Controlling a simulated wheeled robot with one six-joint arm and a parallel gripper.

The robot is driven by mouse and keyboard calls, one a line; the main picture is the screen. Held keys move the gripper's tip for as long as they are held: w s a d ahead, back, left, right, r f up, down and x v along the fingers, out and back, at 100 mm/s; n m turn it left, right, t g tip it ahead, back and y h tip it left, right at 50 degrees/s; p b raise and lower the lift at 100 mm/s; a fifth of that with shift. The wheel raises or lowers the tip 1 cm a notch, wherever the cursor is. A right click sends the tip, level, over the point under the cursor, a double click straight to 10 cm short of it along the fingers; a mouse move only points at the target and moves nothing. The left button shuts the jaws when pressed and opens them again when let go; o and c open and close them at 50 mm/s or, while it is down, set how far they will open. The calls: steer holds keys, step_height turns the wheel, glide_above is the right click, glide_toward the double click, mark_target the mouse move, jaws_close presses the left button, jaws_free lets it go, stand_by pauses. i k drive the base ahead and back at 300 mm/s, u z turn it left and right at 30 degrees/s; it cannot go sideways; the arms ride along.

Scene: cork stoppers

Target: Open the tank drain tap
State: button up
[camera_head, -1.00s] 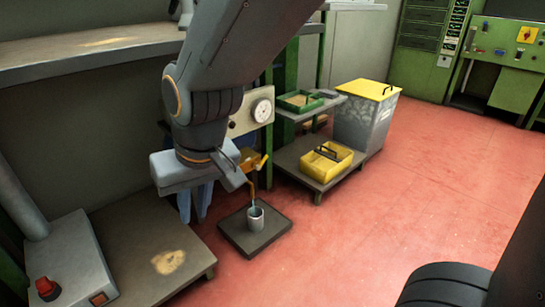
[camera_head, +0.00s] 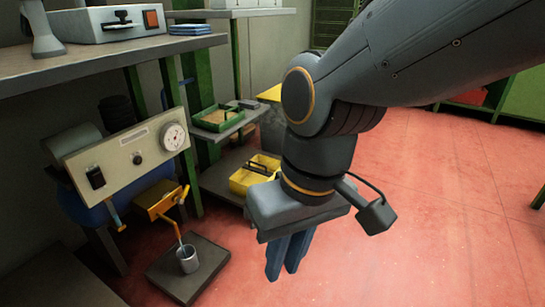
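A yellow-orange tap (camera_head: 157,198) sticks out below a pale gauge panel (camera_head: 128,148), at the front of a blue tank (camera_head: 98,213) that is partly hidden. A thin orange spout points down from the tap toward a small metal cup (camera_head: 189,262) on a dark floor plate (camera_head: 210,266). A thin pale line runs from the spout into the cup; I cannot tell whether it is liquid. My gripper (camera_head: 284,272) hangs to the right of the tap and cup, apart from both. Its two blue fingers point down with a narrow gap between them and hold nothing visible.
A low shelf with a yellow tray (camera_head: 251,178) stands behind my gripper, with a green tray (camera_head: 217,117) above it. A grey workbench (camera_head: 95,66) with a control box crosses the upper left. Red floor (camera_head: 400,230) is free to the right.

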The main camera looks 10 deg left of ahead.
mark_target(181, 200)
steer(key=z, duration=1.25)
steer(key=k, duration=0.95)
steer(key=u, duration=1.2)
steer(key=i, duration=0.5)
